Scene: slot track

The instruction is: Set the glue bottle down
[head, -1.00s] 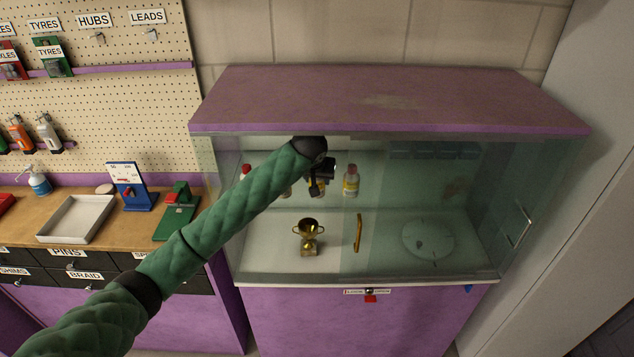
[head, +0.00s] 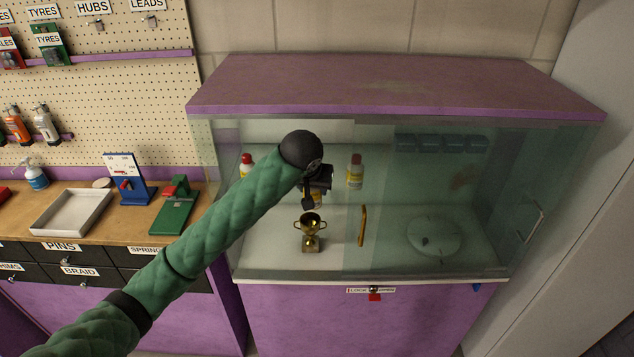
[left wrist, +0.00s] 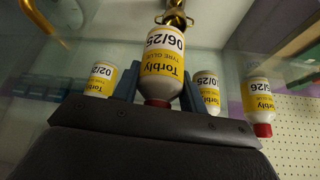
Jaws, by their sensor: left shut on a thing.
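My left gripper (head: 314,190) is inside the glass cabinet, shut on a glue bottle (left wrist: 163,62) with a white and yellow label reading Torbly tyre glue and 06/25. In the head view my gripper and arm hide most of this bottle. I cannot tell whether its base touches the cabinet floor. Other similar bottles stand near it: one (head: 355,172) to the right and one (head: 246,164) to the left, partly behind my arm. The left wrist view shows bottles on both sides, one (left wrist: 100,80) marked 02/2 and one (left wrist: 259,100) ending in 26. My right gripper is not in view.
The cabinet (head: 390,94) has a purple top and glass front. A gold trophy (head: 310,235) stands in front of the held bottle. A gold upright handle (head: 362,226) is to its right. A round disc (head: 434,236) lies at the right. A workbench (head: 120,222) is left.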

